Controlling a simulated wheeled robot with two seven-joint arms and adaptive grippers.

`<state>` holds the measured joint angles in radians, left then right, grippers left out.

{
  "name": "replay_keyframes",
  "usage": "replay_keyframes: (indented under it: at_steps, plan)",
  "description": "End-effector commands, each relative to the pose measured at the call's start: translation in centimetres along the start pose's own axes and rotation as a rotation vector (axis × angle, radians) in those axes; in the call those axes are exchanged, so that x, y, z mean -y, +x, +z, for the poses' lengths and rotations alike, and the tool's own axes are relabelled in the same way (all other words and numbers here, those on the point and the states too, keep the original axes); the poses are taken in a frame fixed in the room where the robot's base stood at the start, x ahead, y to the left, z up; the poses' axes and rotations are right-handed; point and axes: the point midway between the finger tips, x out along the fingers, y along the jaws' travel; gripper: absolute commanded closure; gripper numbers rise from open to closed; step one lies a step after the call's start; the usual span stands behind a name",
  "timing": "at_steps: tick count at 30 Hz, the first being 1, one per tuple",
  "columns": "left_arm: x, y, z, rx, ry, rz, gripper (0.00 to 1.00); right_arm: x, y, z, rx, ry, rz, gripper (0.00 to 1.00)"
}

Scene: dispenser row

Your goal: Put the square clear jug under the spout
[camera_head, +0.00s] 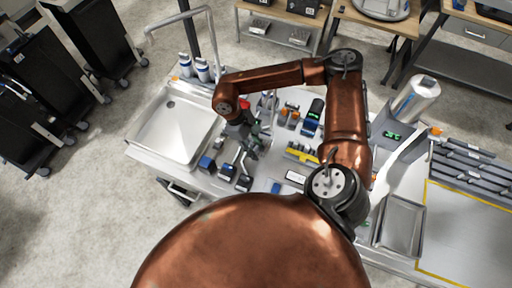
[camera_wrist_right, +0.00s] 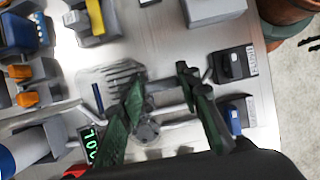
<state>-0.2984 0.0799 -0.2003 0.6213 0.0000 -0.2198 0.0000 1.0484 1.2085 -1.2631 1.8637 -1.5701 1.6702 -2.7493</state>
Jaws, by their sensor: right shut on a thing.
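My right gripper (camera_head: 246,138) is over the counter, just right of the sink. It also shows in the right wrist view (camera_wrist_right: 168,95), its dark green fingers apart with a faint see-through thing between them. I take this for the square clear jug (camera_wrist_right: 160,98); its outline is hard to see and the fingers hide part of it. A slotted metal grille (camera_wrist_right: 112,78) lies beside the left finger. A thin metal pipe (camera_wrist_right: 182,122) and a round grey part show between the fingers; I cannot tell whether they belong to the spout. My left gripper is not in view.
A steel sink (camera_head: 172,128) lies left, with a tall bent tap (camera_head: 180,17) behind. Small black and blue switch blocks (camera_head: 226,172) stand near the front edge. A green-lit display (camera_wrist_right: 91,146) is close to the fingers. A metal canister (camera_head: 415,98) and empty tray (camera_head: 402,224) are right.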

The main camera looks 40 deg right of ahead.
Motion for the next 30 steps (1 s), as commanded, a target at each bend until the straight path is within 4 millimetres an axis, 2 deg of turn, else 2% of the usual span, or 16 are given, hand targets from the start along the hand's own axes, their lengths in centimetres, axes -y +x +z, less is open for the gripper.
replay_keyframes:
  at_steps: [9,10,17,26,30]
  plan:
    - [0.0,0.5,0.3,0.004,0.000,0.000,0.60,0.0,0.4,-0.1,0.000,0.000,0.000,1.00]
    - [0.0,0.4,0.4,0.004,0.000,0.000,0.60,0.0,0.3,-0.1,0.000,0.000,0.000,0.68]
    - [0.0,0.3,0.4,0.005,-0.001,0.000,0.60,0.0,0.2,-0.1,0.000,0.000,0.000,0.52]
    - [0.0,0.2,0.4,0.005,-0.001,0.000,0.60,0.0,0.1,0.0,-0.001,0.000,0.000,0.52]
    - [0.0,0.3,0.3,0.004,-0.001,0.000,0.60,0.0,-0.9,-0.1,-0.003,0.001,0.000,0.52]
